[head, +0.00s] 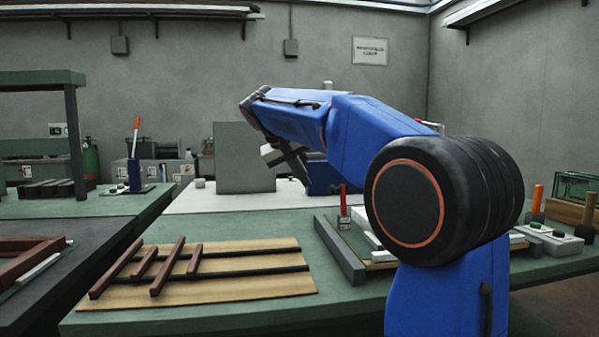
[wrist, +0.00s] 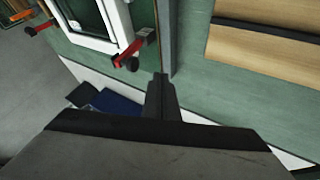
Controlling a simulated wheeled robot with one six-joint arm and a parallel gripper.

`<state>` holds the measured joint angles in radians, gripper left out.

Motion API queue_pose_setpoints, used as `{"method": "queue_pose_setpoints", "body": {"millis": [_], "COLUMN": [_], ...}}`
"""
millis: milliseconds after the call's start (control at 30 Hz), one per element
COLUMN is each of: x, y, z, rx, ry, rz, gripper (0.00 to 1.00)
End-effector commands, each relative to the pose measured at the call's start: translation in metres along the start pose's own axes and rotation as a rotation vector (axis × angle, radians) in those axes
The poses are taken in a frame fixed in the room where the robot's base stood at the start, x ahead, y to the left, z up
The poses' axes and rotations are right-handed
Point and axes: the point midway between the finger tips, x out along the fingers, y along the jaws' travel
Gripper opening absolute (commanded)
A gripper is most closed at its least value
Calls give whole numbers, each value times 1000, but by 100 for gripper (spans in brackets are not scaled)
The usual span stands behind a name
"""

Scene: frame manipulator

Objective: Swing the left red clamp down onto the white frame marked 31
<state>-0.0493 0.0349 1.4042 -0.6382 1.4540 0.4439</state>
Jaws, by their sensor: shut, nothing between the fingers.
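A red clamp (head: 342,203) stands upright on a small grey base beside the long grey bar, left of my arm in the head view. In the wrist view, this red clamp (wrist: 125,52), with a black tip, shows near a corner of the white frame (wrist: 118,20). A second red clamp (wrist: 38,28) is at the frame's left side there. I cannot read a 31 on the frame. In the head view my arm hides most of the frame.
A grey bar (head: 340,250) runs along the frame's left side. Left of it, a wooden board (head: 240,290) carries several dark red bars. A grey block (head: 243,157) stands behind. Orange-handled items (head: 538,198) stand at the right. Green bench between board and bar is clear.

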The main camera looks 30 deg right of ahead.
Motion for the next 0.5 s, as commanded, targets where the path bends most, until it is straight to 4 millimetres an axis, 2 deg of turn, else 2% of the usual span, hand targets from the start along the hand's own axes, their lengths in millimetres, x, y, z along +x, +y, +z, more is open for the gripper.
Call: {"method": "queue_pose_setpoints", "body": {"millis": [267,500], "x": [50,59], "y": [1,28], "z": [1,-2], "rx": [0,0], "ry": [-2,0], "rz": [1,0], "gripper": [0,0]}}
